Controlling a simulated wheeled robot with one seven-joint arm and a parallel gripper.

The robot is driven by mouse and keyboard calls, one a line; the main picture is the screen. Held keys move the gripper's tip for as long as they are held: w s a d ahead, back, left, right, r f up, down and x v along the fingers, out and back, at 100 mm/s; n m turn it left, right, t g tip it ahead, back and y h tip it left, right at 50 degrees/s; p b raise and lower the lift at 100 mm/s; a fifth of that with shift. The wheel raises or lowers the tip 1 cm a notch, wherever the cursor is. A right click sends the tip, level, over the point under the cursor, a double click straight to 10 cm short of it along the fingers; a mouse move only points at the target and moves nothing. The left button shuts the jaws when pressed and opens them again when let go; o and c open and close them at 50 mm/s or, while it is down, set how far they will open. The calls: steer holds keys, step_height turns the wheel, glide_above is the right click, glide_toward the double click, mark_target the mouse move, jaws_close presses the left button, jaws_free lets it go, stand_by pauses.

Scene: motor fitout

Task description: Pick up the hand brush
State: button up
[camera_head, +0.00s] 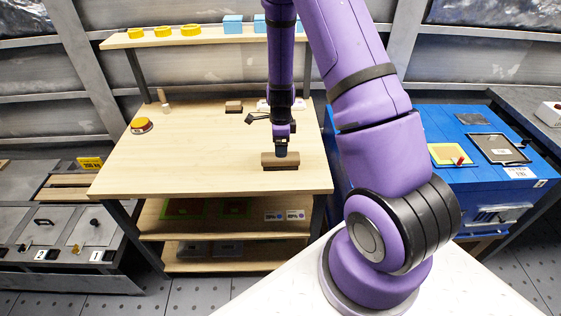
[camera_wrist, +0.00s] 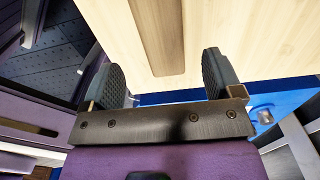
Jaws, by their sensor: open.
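The hand brush looks like a brown wooden bar (camera_head: 287,160) with a darker underside, lying near the front edge of the wooden workbench (camera_head: 200,170). My gripper (camera_head: 281,150) points down just above and behind it, partly overlapping it in the head view. In the wrist view the fingers (camera_wrist: 163,65) are spread apart and empty. The wooden bar (camera_wrist: 158,35) lies on the pale bench top, in line with the gap between them. I cannot tell the height left between fingertips and bar.
A yellow-topped button (camera_head: 141,124), a small upright wooden-handled item (camera_head: 163,101) and a brown block (camera_head: 233,106) stand on the bench. A shelf (camera_head: 205,37) above holds yellow rings and blue boxes. A blue cabinet (camera_head: 480,185) stands to the right. The bench's left middle is clear.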

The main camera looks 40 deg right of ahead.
mark_target(280, 159)
steer(key=shift+w+f, duration=0.15)
steer(key=shift+f, duration=3.95)
steer(key=shift+c, duration=0.4)
steer(key=c, duration=1)
